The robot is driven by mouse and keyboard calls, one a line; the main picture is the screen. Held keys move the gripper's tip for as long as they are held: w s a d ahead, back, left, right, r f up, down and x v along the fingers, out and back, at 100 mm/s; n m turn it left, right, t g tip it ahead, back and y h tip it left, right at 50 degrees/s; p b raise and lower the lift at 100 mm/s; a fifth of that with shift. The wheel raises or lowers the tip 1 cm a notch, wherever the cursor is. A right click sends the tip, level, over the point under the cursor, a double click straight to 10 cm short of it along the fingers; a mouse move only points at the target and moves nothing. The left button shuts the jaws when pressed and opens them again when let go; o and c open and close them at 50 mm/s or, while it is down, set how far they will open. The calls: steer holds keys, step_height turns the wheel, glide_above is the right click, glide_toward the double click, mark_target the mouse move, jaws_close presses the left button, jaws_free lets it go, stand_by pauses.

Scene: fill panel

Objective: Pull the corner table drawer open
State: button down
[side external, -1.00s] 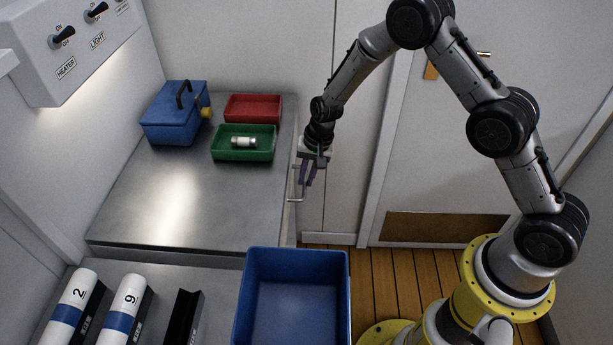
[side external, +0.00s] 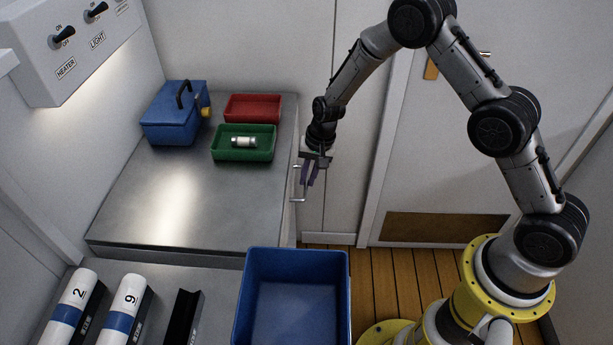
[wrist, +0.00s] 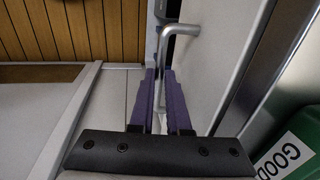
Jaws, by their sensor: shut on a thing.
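The corner table (side external: 180,210) has a steel top and stands at the left in the side view. Its drawer handle (side external: 298,186), a thin metal bar, sticks out from the right side of the table. In the wrist view the handle (wrist: 184,28) stands out from a pale front panel (wrist: 212,65), which I take as the drawer front. My gripper (side external: 309,176) points down at the handle, its purple fingers (wrist: 160,88) shut on the bar, one on each side. I see no clear gap around the drawer front; the side view hides most of it.
A green tray (side external: 226,154) with a small white cylinder (side external: 244,142), a red tray (side external: 252,119) and a blue toolbox (side external: 170,128) stand on the table. A blue bin (side external: 338,300) is at the front. Wooden floor (side external: 400,270) lies clear beside the table.

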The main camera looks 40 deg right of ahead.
steer(key=s+d, duration=1.8)
steer(key=shift+d, duration=0.15)
steer(key=c, duration=0.9)
jaws_free()
steer(key=shift+s, duration=0.1)
steer(key=shift+r, duration=0.1)
steer(key=r, duration=0.4)
steer(key=s+d+r, duration=0.1)
steer(key=r, duration=0.4)
steer(key=s+d+r, duration=0.1)
steer(key=r, duration=0.3)
steer(key=shift+r, duration=0.2)
steer(key=shift+w, duration=0.1)
